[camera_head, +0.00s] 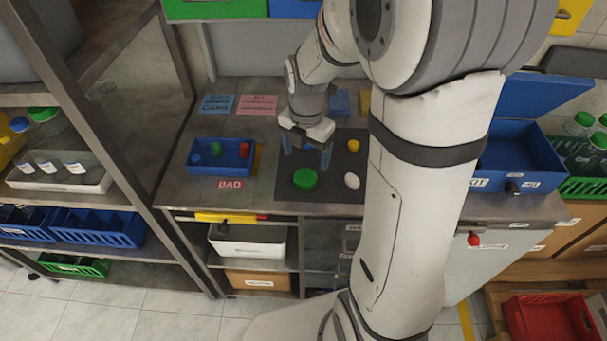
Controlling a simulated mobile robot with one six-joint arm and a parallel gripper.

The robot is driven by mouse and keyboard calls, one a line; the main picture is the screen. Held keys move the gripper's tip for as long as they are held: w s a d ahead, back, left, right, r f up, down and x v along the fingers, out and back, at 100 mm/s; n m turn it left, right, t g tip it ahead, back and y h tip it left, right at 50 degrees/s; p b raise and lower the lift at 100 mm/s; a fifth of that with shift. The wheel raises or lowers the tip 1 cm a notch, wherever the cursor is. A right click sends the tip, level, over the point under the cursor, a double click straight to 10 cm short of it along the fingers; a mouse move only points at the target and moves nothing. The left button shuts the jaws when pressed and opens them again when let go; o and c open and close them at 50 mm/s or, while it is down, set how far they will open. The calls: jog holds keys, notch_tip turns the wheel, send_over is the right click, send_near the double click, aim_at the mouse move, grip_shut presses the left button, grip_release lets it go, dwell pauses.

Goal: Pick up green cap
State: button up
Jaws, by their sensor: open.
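The green cap (305,180) lies on a dark mat (319,192) on the workbench. It is round and lies toward the left of the mat. My gripper (306,165) is above the mat, with its fingers spread apart and pointing down. It appears just behind and above the green cap in the picture, with nothing seen between the fingers. I cannot tell the exact height of the fingertips over the mat.
A blue tray (200,169) with small parts stands left, above a red BAD label (230,184). A blue bin (525,160) stands right. Shelving (150,180) rises on the left.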

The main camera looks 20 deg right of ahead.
aim_at(306, 176)
notch_tip(306, 176, down, 7)
jog(key=shift+d+f, duration=0.1)
dwell(0.3)
jog(key=shift+c, duration=0.3)
jog(key=c, duration=1)
